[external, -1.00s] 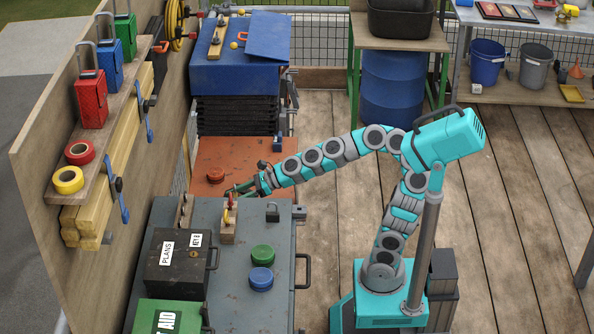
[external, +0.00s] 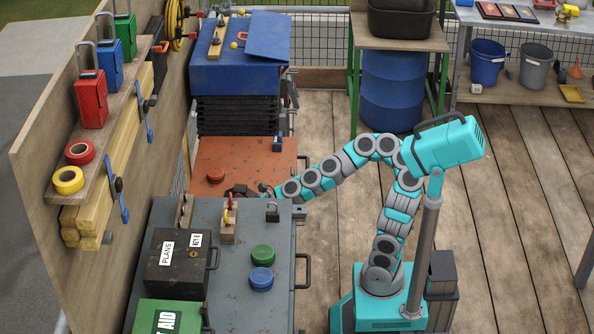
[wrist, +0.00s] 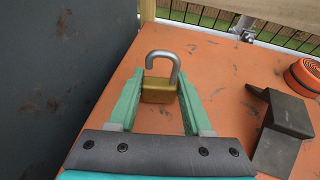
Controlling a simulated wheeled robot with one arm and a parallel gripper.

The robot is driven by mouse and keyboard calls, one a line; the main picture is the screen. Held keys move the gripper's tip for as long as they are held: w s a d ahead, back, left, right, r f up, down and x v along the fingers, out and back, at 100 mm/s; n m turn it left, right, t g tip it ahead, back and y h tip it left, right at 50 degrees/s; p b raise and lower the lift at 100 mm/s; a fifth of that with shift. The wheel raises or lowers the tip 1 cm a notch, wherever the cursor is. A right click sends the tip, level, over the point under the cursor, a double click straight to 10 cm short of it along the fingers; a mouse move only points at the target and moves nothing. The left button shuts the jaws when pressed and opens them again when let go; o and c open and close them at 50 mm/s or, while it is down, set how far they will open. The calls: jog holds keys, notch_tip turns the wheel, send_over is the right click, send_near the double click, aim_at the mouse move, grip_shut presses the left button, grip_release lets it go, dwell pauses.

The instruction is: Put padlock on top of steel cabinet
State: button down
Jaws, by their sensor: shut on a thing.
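The padlock (wrist: 158,95) has a brass body and a raised steel shackle that looks open at one side. It sits between the two green fingers of my gripper (wrist: 160,88), which is shut on it, low over the orange top. In the external view the fingers and padlock are hidden behind the far edge of the grey steel cabinet (external: 225,270). The cabinet's dark side wall (wrist: 55,80) stands close at the left of my gripper in the wrist view.

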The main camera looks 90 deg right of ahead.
jog(key=shift+f, duration=0.1)
jog(key=shift+f, duration=0.15)
jog(key=shift+c, duration=1.6)
grip_release()
jog(key=shift+s+d+b, duration=0.15)
jog(key=shift+s+b, duration=0.15)
jog(key=shift+b, duration=0.2)
jog(key=b+v, duration=0.1)
jog(key=v, duration=0.2)
jog(key=b+v, duration=0.1)
jog(key=v, duration=0.2)
jog(key=shift+s+r, duration=0.25)
jog(key=shift+r, duration=0.05)
jog(key=shift+s+r, duration=0.1)
jog(key=shift+s, duration=0.15)
jog(key=c, duration=0.4)
